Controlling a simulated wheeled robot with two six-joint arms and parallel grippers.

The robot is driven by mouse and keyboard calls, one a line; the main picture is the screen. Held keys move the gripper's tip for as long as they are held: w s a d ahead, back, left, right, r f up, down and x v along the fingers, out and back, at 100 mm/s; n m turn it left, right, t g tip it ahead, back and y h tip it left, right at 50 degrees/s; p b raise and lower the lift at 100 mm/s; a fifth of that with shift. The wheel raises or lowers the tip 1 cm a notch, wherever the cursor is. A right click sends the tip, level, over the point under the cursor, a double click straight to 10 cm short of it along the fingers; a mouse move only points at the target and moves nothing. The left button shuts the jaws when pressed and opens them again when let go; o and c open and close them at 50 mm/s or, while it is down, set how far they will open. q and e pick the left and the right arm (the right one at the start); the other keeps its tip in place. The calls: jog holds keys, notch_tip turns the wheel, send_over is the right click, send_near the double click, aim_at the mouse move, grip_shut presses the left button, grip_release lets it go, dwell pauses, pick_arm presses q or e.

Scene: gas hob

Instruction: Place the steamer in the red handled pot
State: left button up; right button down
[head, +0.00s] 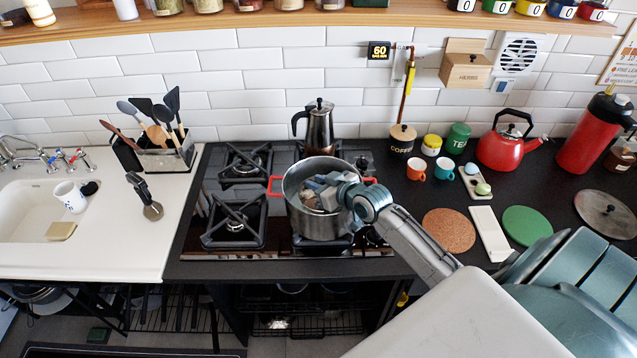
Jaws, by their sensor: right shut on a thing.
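The steel pot with red handles (318,226) stands on the front right of the gas hob. Its red handles show at the left and right of the rim. My right gripper (322,196) reaches in from the right over the rim, with its fingers down inside the pot's mouth. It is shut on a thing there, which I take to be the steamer. The steamer is largely hidden by the gripper and pot wall, so I cannot tell whether it rests on the pot's bottom. My left gripper is not in view.
A moka-style coffee pot (319,128) stands behind the pot on the hob. The left burners (233,226) are empty. To the right are a cork mat (448,230), a green mat (526,226), small cups, and a red kettle (506,146). A utensil rack (163,155) stands left.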

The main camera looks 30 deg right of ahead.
jog(key=c, duration=1.3)
grip_release()
jog(key=shift+s+f, duration=0.1)
jog(key=shift+f, duration=0.15)
jog(key=shift+r+p, duration=0.45)
jog(key=shift+r, duration=0.1)
jog(key=v, duration=1.2)
jog(key=shift+r, duration=0.25)
